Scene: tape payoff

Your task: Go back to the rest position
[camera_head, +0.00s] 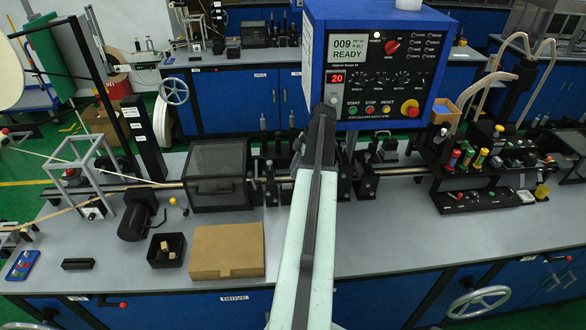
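My arm (314,240) runs up the middle of the picture from the bottom edge, pale with a dark bar along it. Its dark far end is in front of the workbench's machine line, just below and left of the blue control box (372,65). I cannot make out gripper fingers, and nothing held shows. The control box reads "009 READY" and has a red "20" display. The grey workbench (400,250) carries a long shaft line with a dark clear-sided box (217,175) left of my arm.
A black rack (470,185) with coloured handles is right. Bare bench top lies between arm and rack.

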